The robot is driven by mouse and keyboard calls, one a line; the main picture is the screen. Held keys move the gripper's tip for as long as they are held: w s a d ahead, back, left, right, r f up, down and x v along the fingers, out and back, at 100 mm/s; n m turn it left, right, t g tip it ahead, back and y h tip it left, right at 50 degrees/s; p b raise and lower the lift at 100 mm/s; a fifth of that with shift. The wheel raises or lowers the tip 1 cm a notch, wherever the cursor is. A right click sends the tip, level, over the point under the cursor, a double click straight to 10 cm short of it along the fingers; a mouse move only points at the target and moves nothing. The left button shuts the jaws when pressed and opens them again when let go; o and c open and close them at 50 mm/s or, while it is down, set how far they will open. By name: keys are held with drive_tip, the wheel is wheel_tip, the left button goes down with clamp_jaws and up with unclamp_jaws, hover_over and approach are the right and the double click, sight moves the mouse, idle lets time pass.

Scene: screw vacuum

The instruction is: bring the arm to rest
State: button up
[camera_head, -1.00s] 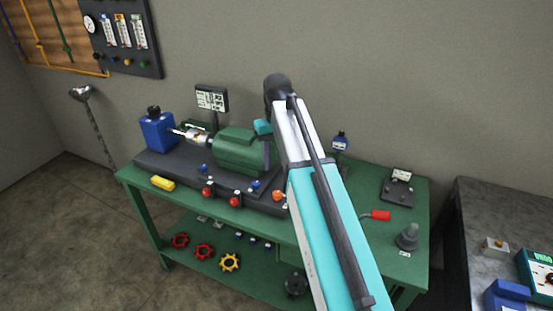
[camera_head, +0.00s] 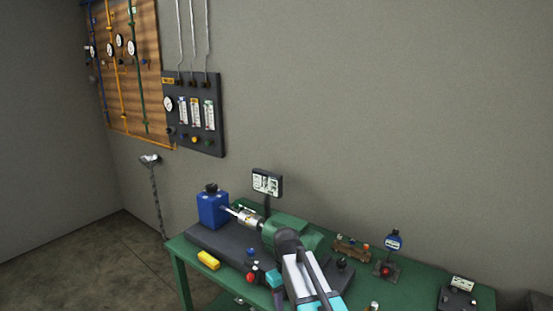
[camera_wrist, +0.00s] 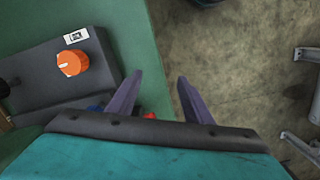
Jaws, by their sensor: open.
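My gripper (camera_wrist: 158,92) is open in the wrist view. Its two purple fingers stand apart with nothing between them, over the front edge of the green bench and the floor. In the head view my arm (camera_head: 304,276) comes up from the bottom edge, in front of the green bench (camera_head: 405,290); the fingertips cannot be made out there. An orange knob (camera_wrist: 72,62) on a dark base (camera_wrist: 40,85) lies left of the fingers in the wrist view, apart from them. Small blue and red parts show close behind the left finger, partly hidden.
A gauge panel (camera_head: 195,115) hangs on the wall. Floor (camera_wrist: 245,60) is open beside the bench, with grey metal parts at right.

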drive_tip(key=s+a+f+n+p, duration=0.1)
drive_tip(key=s+a+f+n, duration=0.3)
drive_tip(key=s+f, duration=0.75)
drive_tip(key=s+d+f+m+g+b, duration=0.1)
drive_tip(key=s+d+f+m, duration=0.2)
drive_tip(key=s+d+f, duration=0.2)
drive_tip(key=s+d+f+m+g+b, duration=0.2)
drive_tip(key=s+d+f, duration=0.4)
drive_tip(key=s+f, duration=0.5)
drive_tip(key=s+d+f+m+g+b, duration=0.1)
drive_tip(key=s+d+f+m+g, duration=0.1)
drive_tip(key=s+d+f+m, duration=0.3)
drive_tip(key=x, duration=0.6)
drive_tip(key=shift+s, duration=0.35)
drive_tip(key=shift+d, duration=0.15)
